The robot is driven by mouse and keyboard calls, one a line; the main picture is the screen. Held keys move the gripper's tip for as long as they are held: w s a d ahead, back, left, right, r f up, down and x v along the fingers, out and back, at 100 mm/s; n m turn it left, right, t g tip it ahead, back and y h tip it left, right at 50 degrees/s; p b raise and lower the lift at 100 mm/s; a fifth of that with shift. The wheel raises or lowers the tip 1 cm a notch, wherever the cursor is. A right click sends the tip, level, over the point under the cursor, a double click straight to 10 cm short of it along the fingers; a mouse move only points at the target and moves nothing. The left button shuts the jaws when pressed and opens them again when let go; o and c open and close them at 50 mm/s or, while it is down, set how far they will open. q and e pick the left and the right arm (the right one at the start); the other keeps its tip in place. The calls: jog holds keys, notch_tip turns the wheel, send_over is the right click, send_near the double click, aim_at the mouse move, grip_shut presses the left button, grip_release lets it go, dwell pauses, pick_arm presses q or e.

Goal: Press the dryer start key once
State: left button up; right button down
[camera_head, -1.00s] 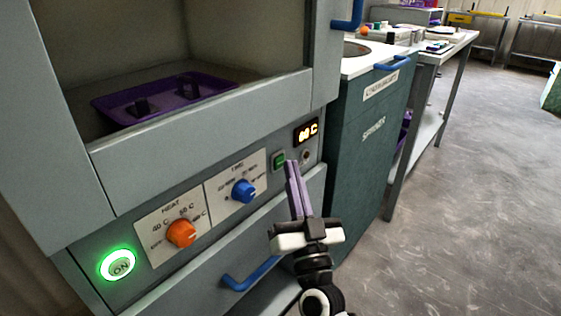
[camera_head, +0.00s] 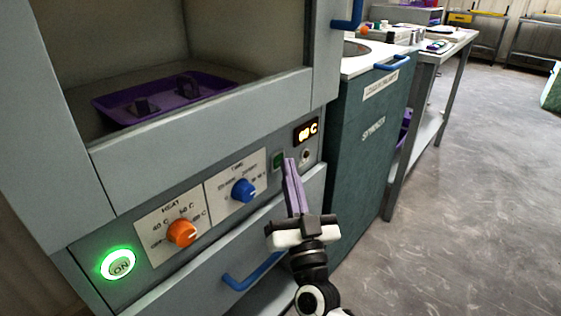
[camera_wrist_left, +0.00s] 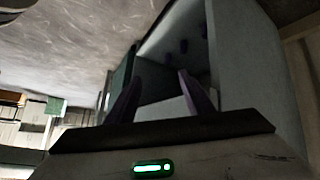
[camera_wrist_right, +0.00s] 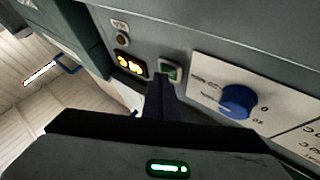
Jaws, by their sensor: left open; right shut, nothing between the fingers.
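The dryer (camera_head: 140,160) is a grey cabinet with a control panel on its front. A small green square key (camera_head: 278,160) sits on the panel between the time dial and the lit display; it also shows in the right wrist view (camera_wrist_right: 170,71). My right gripper (camera_head: 289,162) is shut and empty, its purple fingertips at the lower right edge of the green key. I cannot tell whether they touch it. In the right wrist view the fingertips (camera_wrist_right: 161,80) partly cover the key. My left gripper (camera_wrist_left: 157,80) is open and empty, seen only in its wrist view.
The panel also has a glowing green ON button (camera_head: 118,264), an orange heat dial (camera_head: 182,233), a blue time dial (camera_head: 244,191) and a display (camera_head: 306,131). A purple tray (camera_head: 205,88) lies inside the dryer. A blue drawer handle (camera_head: 250,274) sticks out below.

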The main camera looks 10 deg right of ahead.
dwell(0.5)
jog(key=shift+s+d+p, duration=0.45)
jog(key=shift+s+p, duration=0.05)
jog(key=shift+s, duration=0.1)
